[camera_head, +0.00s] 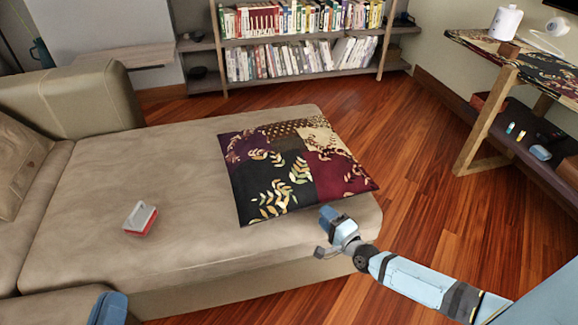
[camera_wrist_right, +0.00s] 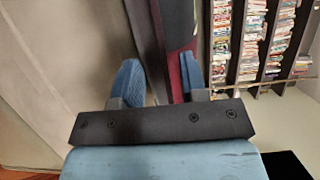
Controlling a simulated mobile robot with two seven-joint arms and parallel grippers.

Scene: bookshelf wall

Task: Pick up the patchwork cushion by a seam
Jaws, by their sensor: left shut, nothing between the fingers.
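The patchwork cushion (camera_head: 290,165), in black, maroon, brown and cream panels with gold leaf patterns, lies flat on the beige sofa seat near its right end. My right gripper (camera_head: 330,235) is open at the cushion's front edge, towards its right corner. In the right wrist view, the right gripper's two blue fingers (camera_wrist_right: 160,80) are apart, with the cushion's dark and maroon edge (camera_wrist_right: 172,60) seen in line with the gap. Whether they touch it I cannot tell. My left gripper (camera_head: 108,308) shows only partly at the bottom left, shut and away from the cushion.
The sofa seat (camera_head: 110,190) is mostly bare left of the cushion. A small red and white object (camera_head: 140,218) lies there. Bookshelves (camera_head: 300,55) stand behind. A desk (camera_head: 510,60) with a wooden leg is at the right. Open wooden floor (camera_head: 430,150) lies between.

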